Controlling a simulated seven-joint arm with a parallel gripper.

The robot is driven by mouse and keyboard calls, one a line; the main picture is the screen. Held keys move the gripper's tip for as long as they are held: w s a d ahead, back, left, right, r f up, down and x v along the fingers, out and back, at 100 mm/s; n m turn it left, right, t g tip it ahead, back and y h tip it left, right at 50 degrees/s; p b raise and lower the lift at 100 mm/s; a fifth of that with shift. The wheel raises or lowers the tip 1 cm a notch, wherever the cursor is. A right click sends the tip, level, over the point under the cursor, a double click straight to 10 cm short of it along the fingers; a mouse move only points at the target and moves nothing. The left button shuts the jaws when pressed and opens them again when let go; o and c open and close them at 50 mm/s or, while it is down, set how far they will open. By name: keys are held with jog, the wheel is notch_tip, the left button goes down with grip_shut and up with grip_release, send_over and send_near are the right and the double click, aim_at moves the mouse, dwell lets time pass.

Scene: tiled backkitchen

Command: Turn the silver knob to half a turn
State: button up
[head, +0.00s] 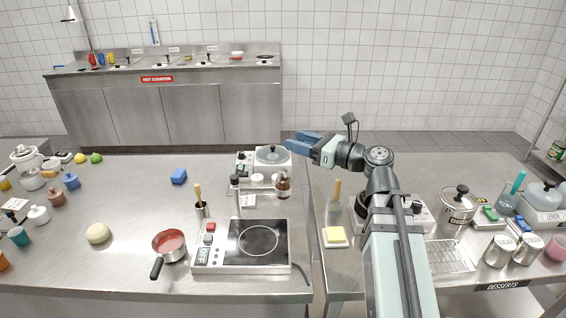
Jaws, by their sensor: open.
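My gripper (298,142), with blue fingers, is open and empty. It points left, above the gap at the back between the two steel counters. A second white appliance (243,168) stands further back, below and left of my gripper, with a lidded pan (272,155) on top. A third appliance (420,217) is partly hidden behind my arm. I cannot tell for certain which knob is the silver one.
A red saucepan (170,243) stands left of the hot plate. The left counter's middle is mostly clear.

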jog(key=w+d+f+m+t+h, duration=0.1)
jog(key=w+d+f, duration=0.1)
jog(key=d, duration=0.2)
jog(key=w+d+f+m, duration=0.1)
jog(key=w+d+f, duration=0.1)
jog(key=d+f, duration=0.15)
jog(key=n+g+y, duration=0.4)
jog(key=n+g, duration=0.4)
jog(key=g, duration=0.1)
send_near(283, 170)
jog(key=a, duration=0.6)
jog(key=w+a, duration=0.1)
jog(key=a, duration=0.3)
jog(key=shift+f, duration=0.15)
jog(key=shift+c, duration=0.4)
jog(key=shift+s, duration=0.1)
jog(key=c, duration=0.8)
